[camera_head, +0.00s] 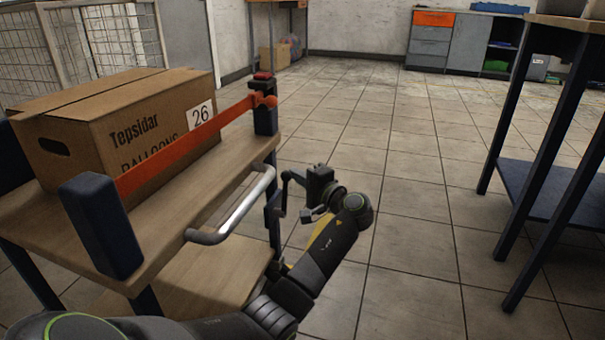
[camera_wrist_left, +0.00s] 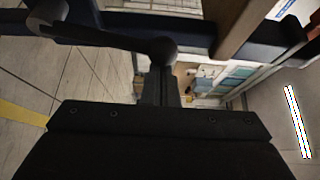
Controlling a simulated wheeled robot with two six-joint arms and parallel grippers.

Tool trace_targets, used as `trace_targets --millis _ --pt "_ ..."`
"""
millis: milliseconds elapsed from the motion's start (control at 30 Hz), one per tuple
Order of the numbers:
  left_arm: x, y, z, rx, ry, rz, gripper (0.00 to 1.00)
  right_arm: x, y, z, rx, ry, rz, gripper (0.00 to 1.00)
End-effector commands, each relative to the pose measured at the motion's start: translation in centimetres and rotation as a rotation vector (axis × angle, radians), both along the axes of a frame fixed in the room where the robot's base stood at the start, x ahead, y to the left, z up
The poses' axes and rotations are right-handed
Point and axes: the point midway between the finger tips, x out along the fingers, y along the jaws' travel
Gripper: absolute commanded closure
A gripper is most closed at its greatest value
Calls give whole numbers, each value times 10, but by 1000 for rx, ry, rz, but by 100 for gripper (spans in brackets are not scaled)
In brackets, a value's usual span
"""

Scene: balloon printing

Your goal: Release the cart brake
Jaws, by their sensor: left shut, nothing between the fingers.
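The cart (camera_head: 205,190) stands at the left in the head view, with wooden shelves, dark blue posts and a metal push handle (camera_head: 240,208). A dark lever with rounded ends (camera_wrist_left: 110,37) crosses the top of the left wrist view. It appears to be the brake lever, beside the cart's near right post. My left gripper (camera_wrist_left: 160,82) is shut and empty, its fingers pointing at the lever's right rounded end. They overlap it in the picture; I cannot tell if they touch. In the head view the left gripper (camera_head: 312,190) is right of the handle. My right gripper is not in view.
A cardboard balloon box (camera_head: 105,125) sits on the cart's top shelf behind an orange bar (camera_head: 185,145). A red cap (camera_head: 263,75) tops the far post. A blue-legged table (camera_head: 530,190) stands at the right. Tiled floor (camera_head: 420,230) between is clear.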

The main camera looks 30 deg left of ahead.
Motion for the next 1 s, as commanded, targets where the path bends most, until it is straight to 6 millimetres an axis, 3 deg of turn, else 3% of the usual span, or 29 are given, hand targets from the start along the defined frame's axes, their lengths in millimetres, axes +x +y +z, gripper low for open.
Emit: trace_targets --millis 367,700,1000 --pt "-38 -9 4 82 -344 1 100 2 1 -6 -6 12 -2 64" --pt "-64 -15 0 82 -347 1 100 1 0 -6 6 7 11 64" --pt "-76 -18 -4 108 -448 0 100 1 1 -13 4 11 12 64"
